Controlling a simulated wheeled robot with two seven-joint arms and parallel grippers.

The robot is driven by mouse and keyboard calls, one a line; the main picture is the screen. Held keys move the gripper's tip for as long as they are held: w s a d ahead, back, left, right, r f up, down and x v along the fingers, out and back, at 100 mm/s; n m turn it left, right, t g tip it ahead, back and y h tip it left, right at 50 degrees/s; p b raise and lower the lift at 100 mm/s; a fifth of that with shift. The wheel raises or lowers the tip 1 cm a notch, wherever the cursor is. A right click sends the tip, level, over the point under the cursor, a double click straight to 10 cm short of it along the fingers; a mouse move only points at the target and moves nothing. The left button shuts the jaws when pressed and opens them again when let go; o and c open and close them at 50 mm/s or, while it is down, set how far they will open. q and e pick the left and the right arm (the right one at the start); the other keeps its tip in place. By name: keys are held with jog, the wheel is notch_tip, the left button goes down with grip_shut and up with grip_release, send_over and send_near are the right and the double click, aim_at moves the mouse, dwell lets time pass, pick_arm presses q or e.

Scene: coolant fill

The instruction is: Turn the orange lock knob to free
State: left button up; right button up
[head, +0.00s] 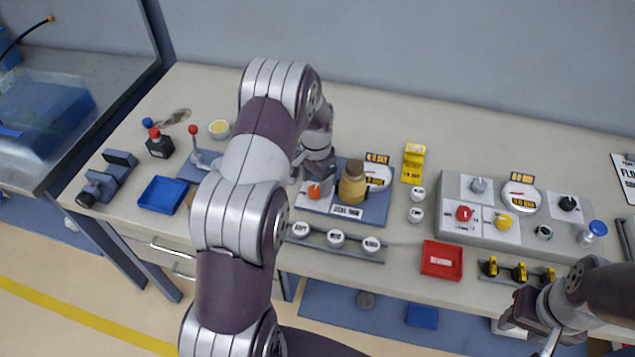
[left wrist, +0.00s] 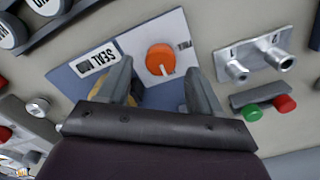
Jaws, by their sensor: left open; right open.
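The orange lock knob (head: 315,191) sits on the white plate of the blue-grey seal panel (head: 345,212). My left gripper (head: 318,174) is over the panel, close to the knob. In the left wrist view its open fingers (left wrist: 158,72) stand to either side of and below the knob, with nothing between them. I cannot tell its height above the knob. My right gripper (head: 527,333) is open and empty at the bench's front right.
A brass cylinder (head: 352,185) stands right beside the knob on the panel. White round buttons (head: 336,238) line a strip in front. A red tray (head: 442,260) and a grey control panel (head: 470,236) lie to the right. Two metal fittings (left wrist: 262,55) show in the left wrist view.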

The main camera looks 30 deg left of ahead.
aim_at(315, 192)
pick_arm(q)
jog(key=shift+f, duration=0.7)
jog(key=shift+s+a+f, duration=0.1)
jog(key=shift+s+f, duration=0.2)
jog(key=shift+f, duration=0.25)
jog(key=shift+w+f, duration=0.1)
jog(key=shift+w, duration=0.1)
jog(key=shift+c, duration=0.6)
jog(key=c, duration=0.9)
jog(key=shift+c, duration=0.2)
pick_arm(e)
jog(key=shift+s+a+r, duration=0.1)
jog(key=shift+s+r, duration=0.1)
jog(key=shift+r, duration=0.2)
